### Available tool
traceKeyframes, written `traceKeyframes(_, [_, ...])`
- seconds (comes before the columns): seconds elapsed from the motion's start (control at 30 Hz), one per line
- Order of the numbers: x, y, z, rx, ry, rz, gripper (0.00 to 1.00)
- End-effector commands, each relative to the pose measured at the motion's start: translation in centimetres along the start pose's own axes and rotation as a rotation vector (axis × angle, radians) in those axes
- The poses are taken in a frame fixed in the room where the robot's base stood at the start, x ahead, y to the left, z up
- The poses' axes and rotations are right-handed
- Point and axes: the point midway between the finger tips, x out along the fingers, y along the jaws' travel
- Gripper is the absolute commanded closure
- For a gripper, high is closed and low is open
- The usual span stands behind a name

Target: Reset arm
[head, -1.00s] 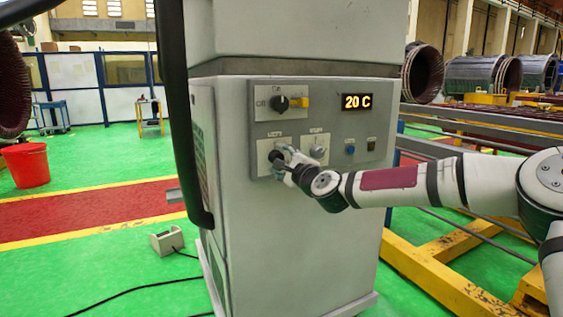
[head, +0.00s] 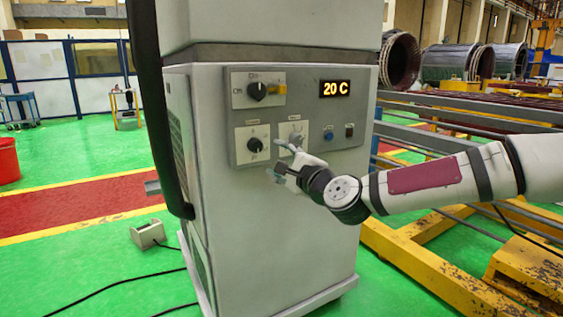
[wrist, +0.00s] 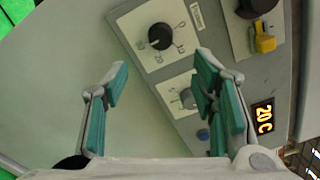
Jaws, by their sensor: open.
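My gripper (head: 282,162) is open and empty in front of the grey control panel (head: 305,158) on the white cabinet. In the wrist view its two teal-padded fingers (wrist: 160,100) stand wide apart with nothing between them. The black lower-left knob (head: 255,145) is free of the gripper, and it also shows beyond the fingers in the wrist view (wrist: 161,36). A grey knob (head: 296,138) sits to its right, close behind the gripper in the head view. The upper black knob (head: 257,91) has a yellow piece (head: 277,90) beside it. The display (head: 335,88) reads 20 C.
A thick black hose (head: 150,100) hangs along the cabinet's left side. Yellow floor frames and metal rails (head: 430,262) lie to the right, under my arm. A small box (head: 147,234) and cables lie on the green floor at left.

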Motion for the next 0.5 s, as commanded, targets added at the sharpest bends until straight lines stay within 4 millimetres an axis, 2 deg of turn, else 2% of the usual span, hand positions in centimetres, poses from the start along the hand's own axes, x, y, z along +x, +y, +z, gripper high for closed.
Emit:
traceKeyframes(0.13, [-0.73, 0.01, -0.03, -0.001, 0.001, 0.0, 0.47])
traceKeyframes(0.43, [-0.77, 0.06, 0.03, -0.003, 0.0, 0.001, 0.47])
traceKeyframes(0.5, [-0.8, 0.61, 0.27, -0.023, -0.004, 0.02, 0.47])
